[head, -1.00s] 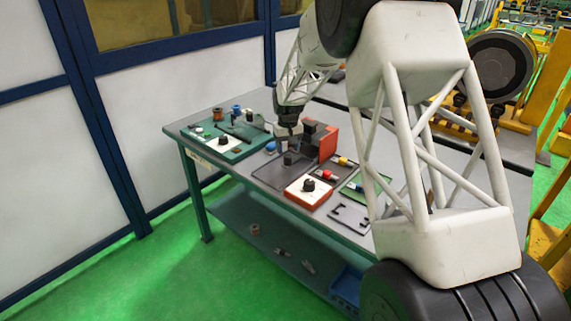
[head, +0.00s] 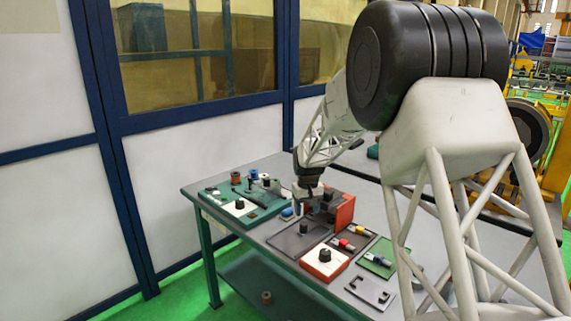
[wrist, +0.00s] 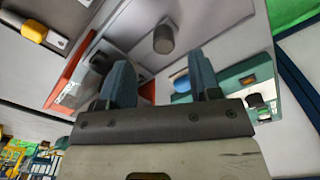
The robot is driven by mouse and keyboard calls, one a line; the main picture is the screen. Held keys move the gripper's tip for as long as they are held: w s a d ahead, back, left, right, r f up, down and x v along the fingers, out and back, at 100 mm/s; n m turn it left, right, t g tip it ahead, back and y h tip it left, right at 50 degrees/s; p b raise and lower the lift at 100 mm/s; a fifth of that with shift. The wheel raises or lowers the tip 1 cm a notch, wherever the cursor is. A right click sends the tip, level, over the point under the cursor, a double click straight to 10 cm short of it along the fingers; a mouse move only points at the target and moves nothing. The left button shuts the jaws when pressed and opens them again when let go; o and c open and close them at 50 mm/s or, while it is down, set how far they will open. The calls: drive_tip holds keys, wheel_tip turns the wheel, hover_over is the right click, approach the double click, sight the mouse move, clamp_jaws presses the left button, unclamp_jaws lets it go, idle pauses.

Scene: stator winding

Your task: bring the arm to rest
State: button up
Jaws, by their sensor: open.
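My arm reaches over the grey workbench (head: 276,240) from the right in the head view. My gripper (head: 307,206) points down above the bench, just left of an orange-red block fixture (head: 342,210). In the wrist view the two blue-grey fingers of my gripper (wrist: 161,80) stand apart with nothing held between them. A dark grey plate (head: 290,240) with a small dark cylinder lies near and below the gripper. The cylinder (wrist: 164,39) also shows beyond the fingers in the wrist view. The exact height of the fingertips above the bench is hard to tell.
A green tray (head: 262,213) with spools and small parts is at the bench's left end. A red-and-white box (head: 325,262) with a black knob sits in front. Coloured parts lie on a green plate (head: 375,258) to the right. A black bracket plate (head: 370,292) is near the front edge.

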drive_tip(key=s+d+r+m, duration=0.1)
drive_tip(key=s+d+r, duration=0.1)
drive_tip(key=s+r, duration=0.5)
drive_tip(key=s+d+r+t, duration=0.1)
drive_tip(key=s+d+r, duration=0.25)
drive_tip(key=s, duration=0.85)
drive_tip(key=s+d+r+m, duration=0.1)
drive_tip(key=s+r, duration=0.4)
drive_tip(key=s, duration=0.4)
drive_tip(key=s+d+f+m+t, duration=0.1)
drive_tip(key=s+d, duration=0.2)
drive_tip(key=s, duration=2.4)
drive_tip(key=shift+d+f, duration=0.2)
